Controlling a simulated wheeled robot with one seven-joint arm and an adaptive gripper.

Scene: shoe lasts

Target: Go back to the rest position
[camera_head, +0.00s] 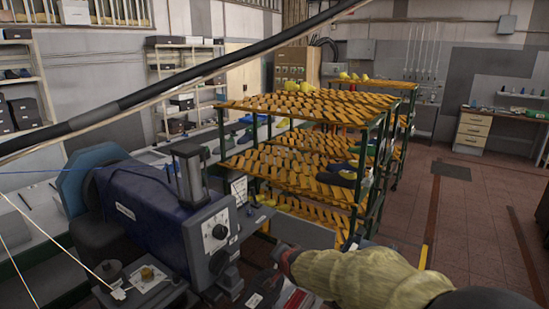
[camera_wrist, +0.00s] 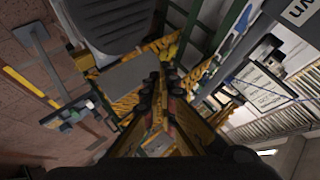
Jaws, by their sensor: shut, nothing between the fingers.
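My gripper (camera_head: 284,257) is at the bottom middle of the head view, at the end of my sleeved arm, in front of the rack and right of the blue machine. In the wrist view my gripper (camera_wrist: 162,80) shows its two dark fingers close together with nothing between them. The orange slatted rack (camera_head: 310,104) with green posts stands behind the gripper. Yellow shoe lasts (camera_head: 351,77) lie on its top shelf, and dark and yellow lasts (camera_head: 345,174) lie on a lower shelf. My arm hides part of the floor.
The blue machine (camera_head: 150,205) with a grey control box (camera_head: 213,232) stands close on the left. A long bench (camera_head: 180,150) runs behind it. A dark cable crosses the upper left. Open tiled floor (camera_head: 485,215) lies at right, with a desk (camera_head: 475,132) at the back.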

